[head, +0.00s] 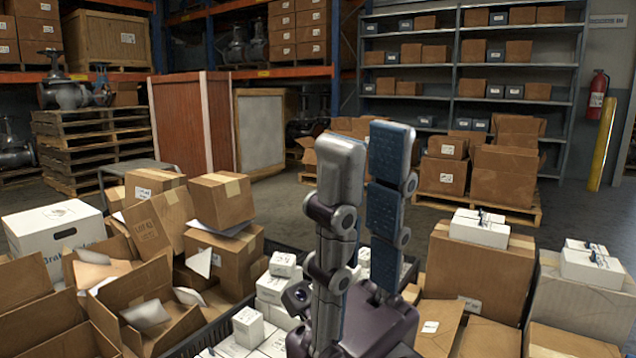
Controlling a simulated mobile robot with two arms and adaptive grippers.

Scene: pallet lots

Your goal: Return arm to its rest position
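My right gripper (367,150) stands in the lower middle of the head view with its fingers pointing up. The two grey fingers with blue ribbed pads are apart, and nothing shows between them. It is in front of a dark crate (222,328) holding several small white boxes (272,290), and hides part of that crate. I cannot tell its height above the crate. My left gripper is not in view.
Open cardboard boxes (150,300) and a white carton (52,228) crowd the left. Large cartons (470,262) with white boxes on top stand at right. Behind are a loaded pallet (490,208), grey shelving (456,70) and a yellow post (602,145). Open floor (590,212) shows at right.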

